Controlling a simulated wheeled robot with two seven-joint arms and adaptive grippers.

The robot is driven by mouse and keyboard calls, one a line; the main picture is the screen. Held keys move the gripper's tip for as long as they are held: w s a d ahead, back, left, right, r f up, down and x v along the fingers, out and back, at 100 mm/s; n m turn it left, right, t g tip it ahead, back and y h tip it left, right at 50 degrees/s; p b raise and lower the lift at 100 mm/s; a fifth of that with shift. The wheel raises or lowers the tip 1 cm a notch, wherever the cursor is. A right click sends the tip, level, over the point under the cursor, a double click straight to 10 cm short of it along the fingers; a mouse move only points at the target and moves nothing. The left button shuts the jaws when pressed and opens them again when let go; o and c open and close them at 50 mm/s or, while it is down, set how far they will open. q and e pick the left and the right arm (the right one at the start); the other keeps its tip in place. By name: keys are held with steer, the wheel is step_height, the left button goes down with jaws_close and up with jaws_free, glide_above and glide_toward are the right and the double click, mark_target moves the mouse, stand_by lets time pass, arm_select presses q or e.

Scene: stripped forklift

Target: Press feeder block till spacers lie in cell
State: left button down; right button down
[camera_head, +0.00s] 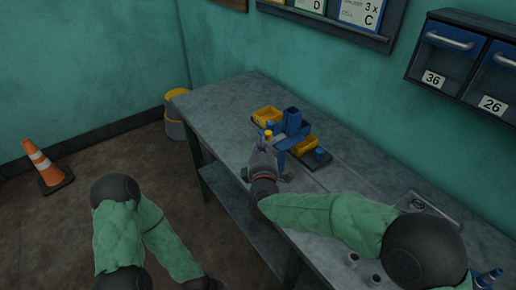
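A blue feeder (292,122) with an upright square tower stands on the grey workbench (215,103). A small yellow-topped piece (268,133) shows at its near left side, just beyond my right gripper (265,146). My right gripper is at the feeder's near side; its fingers are too small and dark to tell whether they are open or touch it. Yellow bins stand behind the feeder (267,116) and to its right (304,146). A dark tray (318,160) lies at the right; I cannot make out spacers or cells.
A wall board (330,17) carries cards reading "3 x", "C" and "D". Blue-fronted bins (453,40) numbered 36 and 26 hang at right. A flat grey tray (425,207) and small round parts (353,259) lie on the bench's right. An orange cone (45,168) stands on the floor.

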mark_target(275, 138)
arm_select(q)
steer(key=shift+r, duration=0.1)
arm_select(e)
steer(key=w+d, duration=0.1)
steer(key=d, duration=0.1)
steer(key=w+d+p, duration=0.1)
steer(key=w+d, duration=0.1)
steer(key=shift+w+d, duration=0.15)
steer(key=shift+d, duration=0.15)
arm_select(q)
steer(key=shift+r, duration=0.7)
steer(key=shift+a, duration=0.1)
arm_select(e)
steer(key=shift+f, duration=0.1)
